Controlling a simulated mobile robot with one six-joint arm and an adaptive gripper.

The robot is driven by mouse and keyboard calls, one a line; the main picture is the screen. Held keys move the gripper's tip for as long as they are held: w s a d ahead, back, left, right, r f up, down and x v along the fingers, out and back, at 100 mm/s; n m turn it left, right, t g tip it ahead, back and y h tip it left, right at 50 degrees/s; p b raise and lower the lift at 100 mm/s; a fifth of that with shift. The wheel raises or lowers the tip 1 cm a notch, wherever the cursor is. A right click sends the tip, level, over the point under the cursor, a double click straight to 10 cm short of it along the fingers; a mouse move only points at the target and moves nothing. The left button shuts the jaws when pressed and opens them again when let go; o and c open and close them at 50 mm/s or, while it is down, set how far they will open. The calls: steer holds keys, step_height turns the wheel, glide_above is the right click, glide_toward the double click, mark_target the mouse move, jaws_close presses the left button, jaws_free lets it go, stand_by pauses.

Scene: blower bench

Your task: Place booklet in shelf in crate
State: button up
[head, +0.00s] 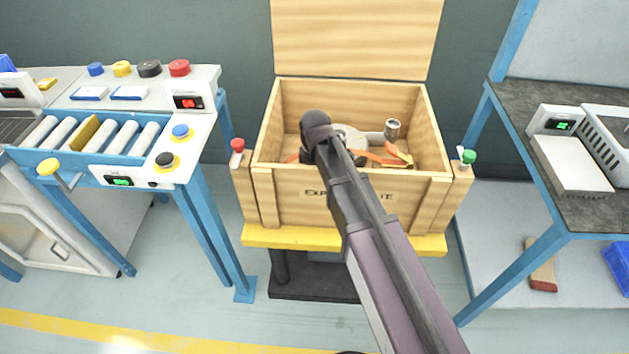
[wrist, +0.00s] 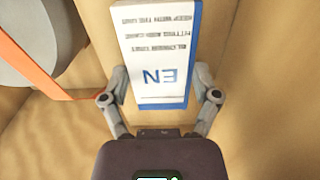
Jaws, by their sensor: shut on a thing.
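The open wooden crate (head: 285,198) stands in the middle of the head view, its lid (head: 355,38) raised at the back. My arm reaches over its front wall, and my gripper is hidden there. In the wrist view my gripper (wrist: 162,100) is shut on the booklet (wrist: 160,45), one finger at each side edge. The booklet is white with a blue border, a large "EN" and several printed lines, upside down in this view. It is inside the crate, close to pale wooden walls (wrist: 255,75). I cannot tell the shelf apart from these walls, nor whether the booklet touches it.
A grey blower (head: 352,137), an orange strap (head: 372,157) and a metal cylinder (head: 392,129) lie in the crate. The strap (wrist: 50,90) passes left of my gripper in the wrist view. A roller bench (head: 90,145) stands left, a dark-topped bench (head: 595,215) right.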

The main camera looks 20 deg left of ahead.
steer(key=shift+f, duration=0.4)
steer(key=o, duration=1.1)
steer(key=shift+r, duration=0.2)
step_height(320, 180, up, 12)
steer(key=p, duration=1.2)
